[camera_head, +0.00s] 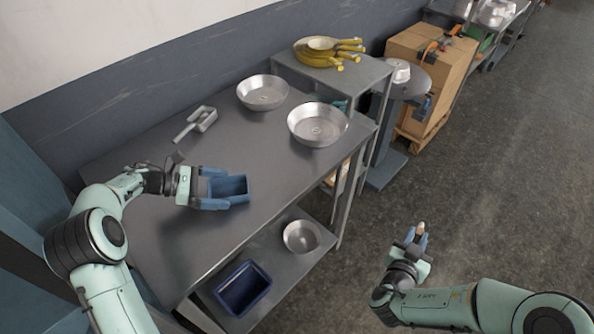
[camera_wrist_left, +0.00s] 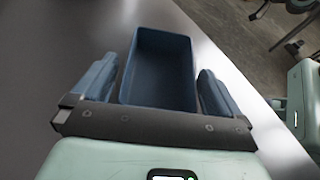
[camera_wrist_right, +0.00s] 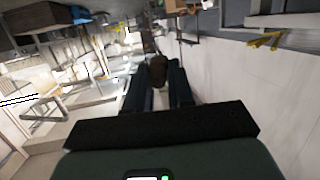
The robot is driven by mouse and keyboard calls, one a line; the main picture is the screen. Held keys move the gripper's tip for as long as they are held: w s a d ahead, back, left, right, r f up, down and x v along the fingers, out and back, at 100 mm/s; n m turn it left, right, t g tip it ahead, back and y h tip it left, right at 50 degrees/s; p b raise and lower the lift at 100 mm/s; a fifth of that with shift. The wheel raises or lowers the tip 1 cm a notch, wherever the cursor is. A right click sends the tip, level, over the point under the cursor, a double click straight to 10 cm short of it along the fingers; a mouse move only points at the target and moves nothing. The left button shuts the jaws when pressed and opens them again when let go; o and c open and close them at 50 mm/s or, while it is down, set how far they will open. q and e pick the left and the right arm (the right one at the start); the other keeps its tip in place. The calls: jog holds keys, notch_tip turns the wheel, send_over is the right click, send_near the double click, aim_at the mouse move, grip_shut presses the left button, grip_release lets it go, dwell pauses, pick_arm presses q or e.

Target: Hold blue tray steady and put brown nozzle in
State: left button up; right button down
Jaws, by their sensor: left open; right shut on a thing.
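The blue tray (camera_head: 238,186) is a small open box on the metal table, and it looks empty. My left gripper (camera_head: 222,189) is open, with one finger on each side of the tray. In the left wrist view the tray (camera_wrist_left: 160,75) lies between the two fingers (camera_wrist_left: 158,88), with small gaps showing. My right gripper (camera_head: 416,239) is shut on the brown nozzle (camera_head: 420,228) and holds it over the floor, right of the table. In the right wrist view the nozzle (camera_wrist_right: 158,72) is between the fingertips, and part of it is hidden by them.
Two metal pans (camera_head: 263,92) (camera_head: 318,125) and a metal scoop (camera_head: 198,122) are on the table (camera_head: 180,230). A darker blue bin (camera_head: 242,288) and another bowl (camera_head: 302,237) are on the lower shelf. Yellow-handled pans (camera_head: 325,52) stand on a side stand. The floor around the right arm is clear.

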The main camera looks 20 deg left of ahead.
pick_arm(q)
jog(key=shift+w+d+f, duration=0.15)
jog(key=shift+d, duration=0.2)
jog(key=c, duration=0.9)
